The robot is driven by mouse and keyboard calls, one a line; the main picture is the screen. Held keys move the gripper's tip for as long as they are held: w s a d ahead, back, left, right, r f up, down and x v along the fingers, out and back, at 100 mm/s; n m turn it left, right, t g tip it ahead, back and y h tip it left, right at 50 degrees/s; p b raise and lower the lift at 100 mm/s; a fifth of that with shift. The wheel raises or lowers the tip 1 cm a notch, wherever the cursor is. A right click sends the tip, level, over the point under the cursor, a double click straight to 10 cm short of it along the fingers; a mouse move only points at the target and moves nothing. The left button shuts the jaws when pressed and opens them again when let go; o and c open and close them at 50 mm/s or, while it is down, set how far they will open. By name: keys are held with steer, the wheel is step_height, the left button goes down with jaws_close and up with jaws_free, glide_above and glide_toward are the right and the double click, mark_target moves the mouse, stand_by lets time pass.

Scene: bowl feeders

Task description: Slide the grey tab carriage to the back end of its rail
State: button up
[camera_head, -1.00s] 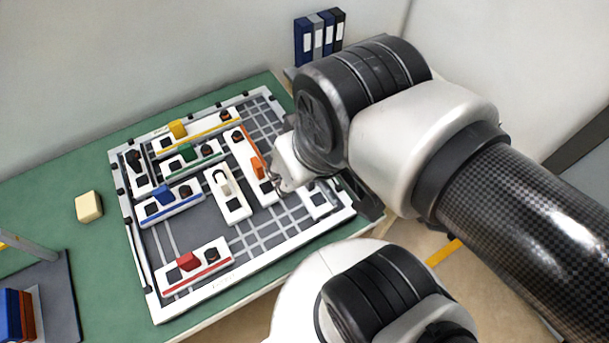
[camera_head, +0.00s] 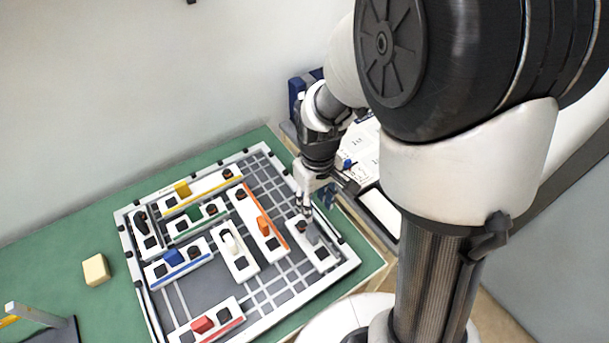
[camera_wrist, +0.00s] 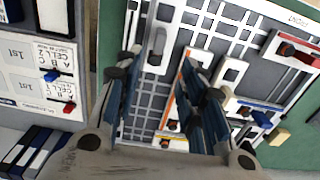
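The grey tab carriage (camera_head: 312,234) stands upright on a short white rail block (camera_head: 324,262) at the right of the board. Dark spots show on the block on both sides of the tab. In the wrist view the grey tab (camera_wrist: 158,42) lies ahead of the fingers, roughly between their lines. My gripper (camera_head: 304,211) points down close above the far end of this block. In the wrist view its two blue-grey fingers are spread, with nothing held between them. I cannot tell whether a finger touches the tab.
An orange-tab rail (camera_head: 261,228) stands just left of the grey one, with a white-tab rail (camera_head: 233,250) beyond. Yellow, green, blue and red (camera_head: 203,325) rails share the board. A beige block (camera_head: 96,270) lies left on the green table. Papers lie at right.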

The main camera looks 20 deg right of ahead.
mark_target(314, 231)
step_height(314, 231, down, 17)
steer(key=b, duration=0.5)
steer(key=shift+f, duration=0.15)
jaws_close()
stand_by(0.6)
